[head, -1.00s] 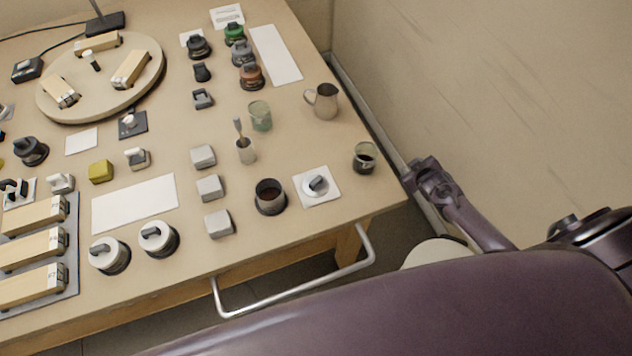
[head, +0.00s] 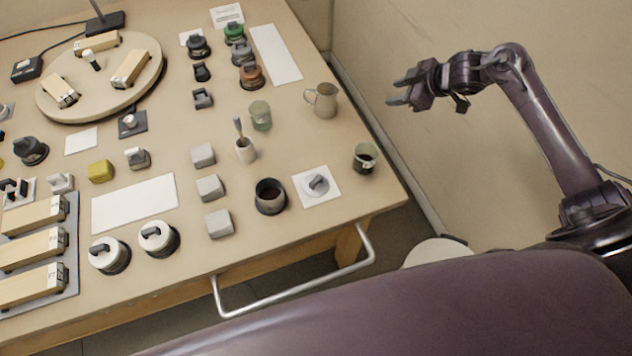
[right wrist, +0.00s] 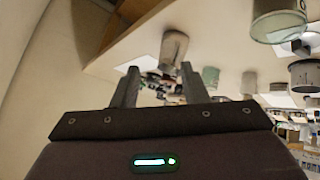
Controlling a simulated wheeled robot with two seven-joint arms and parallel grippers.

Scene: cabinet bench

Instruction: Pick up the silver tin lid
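The silver tin lid (head: 317,184), round with a dark grip on top, lies on a white square sheet (head: 329,199) near the table's right front corner. An open dark tin (head: 270,196) with brown contents stands just left of it. My right gripper (head: 397,89) is open and empty, raised beyond the table's right edge, apart from the lid. Its two spread fingers (right wrist: 159,86) also show in the right wrist view with nothing between them. My left gripper is not in view.
A glass with dark contents (head: 366,158) and a metal pitcher (head: 324,101) stand along the right edge. Grey blocks (head: 210,188) stand left of the open tin. Two white-lidded tins (head: 158,238) are at the front. A metal rail (head: 300,284) runs below the front edge.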

